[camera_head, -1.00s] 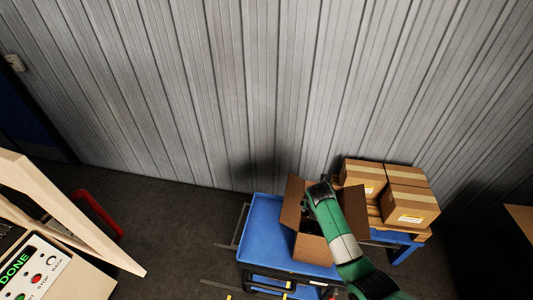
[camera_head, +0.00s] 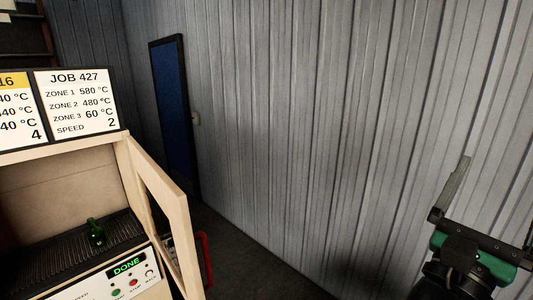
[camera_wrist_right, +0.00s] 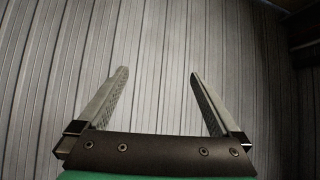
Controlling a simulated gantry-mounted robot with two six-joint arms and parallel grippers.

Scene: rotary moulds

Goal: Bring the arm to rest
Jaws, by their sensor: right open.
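My right gripper (camera_head: 490,205) is raised at the lower right of the head view, in front of the corrugated wall. In the right wrist view the gripper (camera_wrist_right: 158,73) has its two fingers spread wide with nothing between them; only the wall shows beyond. The far finger is partly cut off by the right edge of the head view. My left gripper is in neither view.
A cream machine (camera_head: 155,200) stands at the left. A blue door (camera_head: 176,118) is at the back. The wall's middle is unobstructed.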

